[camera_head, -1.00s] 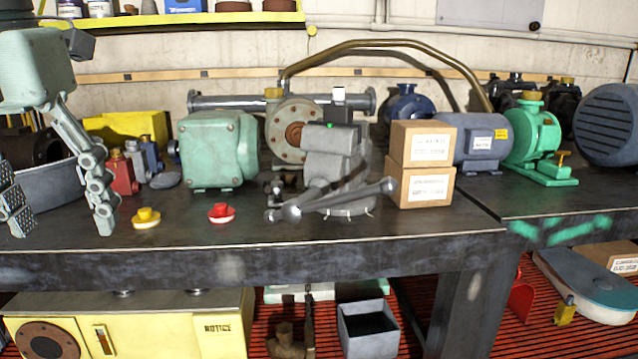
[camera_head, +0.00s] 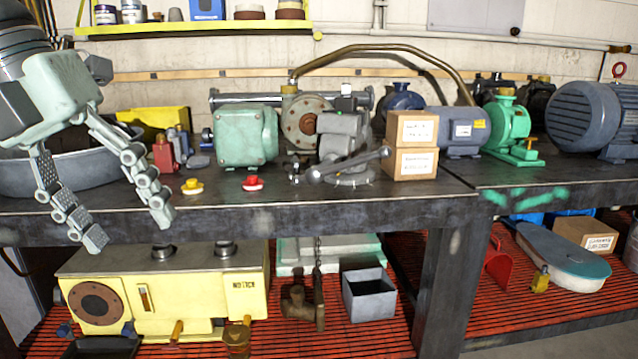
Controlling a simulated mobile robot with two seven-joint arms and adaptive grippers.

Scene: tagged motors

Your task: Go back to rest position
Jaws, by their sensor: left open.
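My right gripper does not show. The workbench (camera_head: 330,213) is dark metal. On it stand a green motor housing (camera_head: 246,138), a grey machine with a lever (camera_head: 343,140), a blue-grey motor with a tag (camera_head: 458,135) and a green pump (camera_head: 508,127).
A grey metal basin (camera_head: 40,180) stands behind my left gripper. Two stacked cardboard boxes (camera_head: 412,145) stand mid-bench. A yellow machine (camera_head: 200,290) and a grey open bin (camera_head: 368,295) sit on the red slatted lower shelf. The bench front is clear at the centre.

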